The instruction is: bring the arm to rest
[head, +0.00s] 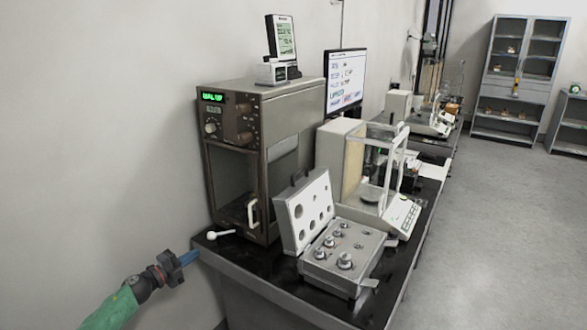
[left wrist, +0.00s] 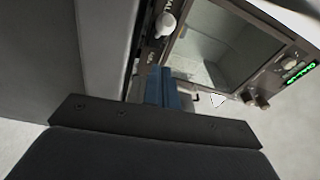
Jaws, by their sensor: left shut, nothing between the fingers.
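My left gripper (head: 188,258) is at the lower left of the head view, at the end of my green-sleeved arm. Its blue fingers are shut with nothing between them. It is just off the left front corner of the black-topped table (head: 228,246), beside the edge; I cannot tell whether it touches. The blue fingers also show in the left wrist view (left wrist: 163,88), pointing toward the table. My right gripper is in neither view.
On the table stand a tall brown instrument (head: 265,110) with a green display, an open case of weights (head: 343,262), a balance (head: 340,160) and a monitor (head: 345,78). A small white-headed item (head: 221,234) lies near the left corner. Open floor (head: 490,240) is at the right.

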